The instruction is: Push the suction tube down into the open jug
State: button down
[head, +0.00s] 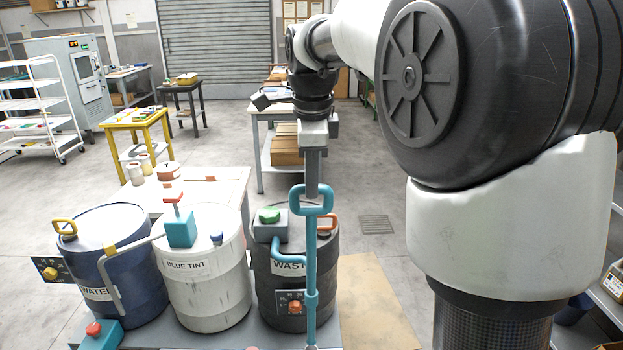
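The suction tube appears to be the upright teal tube (311,255) with a loop handle at its top, in front of the dark WASTE drum in the head view. Its lower end runs to the bottom edge of the picture. The open jug cannot be made out; the area around the tube's foot is cut off. My gripper (313,188) points straight down at the loop handle, its fingers overlapping the handle's top bar. The fingers are seen edge-on, so their gap and any grip on the handle are hidden.
A blue WATER drum (127,270), a white BLUE TINT drum (205,290) and the WASTE drum (296,255) stand in a row on a grey platform. A teal pump box (181,228) sits on the white drum. Open floor (395,265) lies right of the drums.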

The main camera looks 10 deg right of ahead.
aim_at(312, 270)
notch_tip(312, 270, down, 24)
jog(key=b, duration=1.3)
jog(key=shift+s+b, duration=0.1)
jog(key=shift+b, duration=0.2)
jog(key=shift+f, duration=0.15)
jog(key=c, duration=1.7)
grip_release()
jog(key=shift+o, duration=0.3)
jog(key=s+r+p, duration=0.1)
jog(key=r, duration=0.4)
jog(key=s+r+p, duration=0.1)
jog(key=r, duration=0.5)
jog(key=s+r+p, duration=0.1)
jog(key=r, duration=0.5)
jog(key=shift+s+a+r, duration=0.1)
jog(key=shift+a+r, duration=0.05)
jog(key=shift+a, duration=0.2)
